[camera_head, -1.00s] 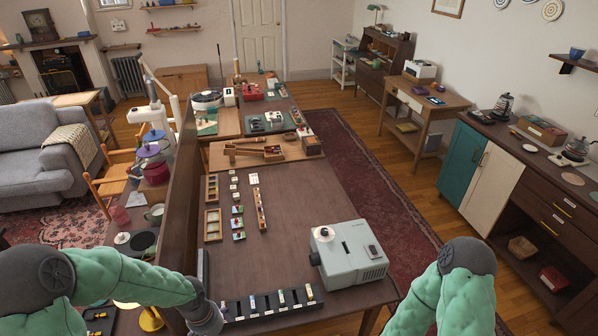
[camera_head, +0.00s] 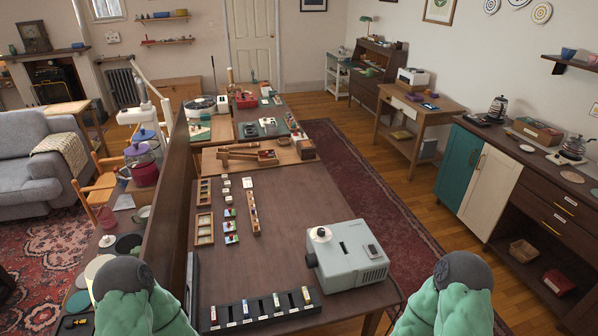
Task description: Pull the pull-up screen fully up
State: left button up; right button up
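A slim dark case (camera_head: 192,285) lies along the left front edge of the brown table (camera_head: 290,205), against the wooden partition. It may be the lowered pull-up screen, but I cannot tell for sure. No raised screen surface shows. My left arm, in a green sleeve, is at the bottom left, and my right arm is at the bottom right. Neither gripper shows in the picture.
A grey slide projector (camera_head: 345,256) stands on the table's front right. A black rack (camera_head: 240,318) with several slides lies along the front edge. Small wooden trays (camera_head: 204,229) lie at the left. The middle of the table is clear. A wooden partition (camera_head: 168,215) borders its left side.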

aim_at(188, 301)
jog(key=u, duration=1.05)
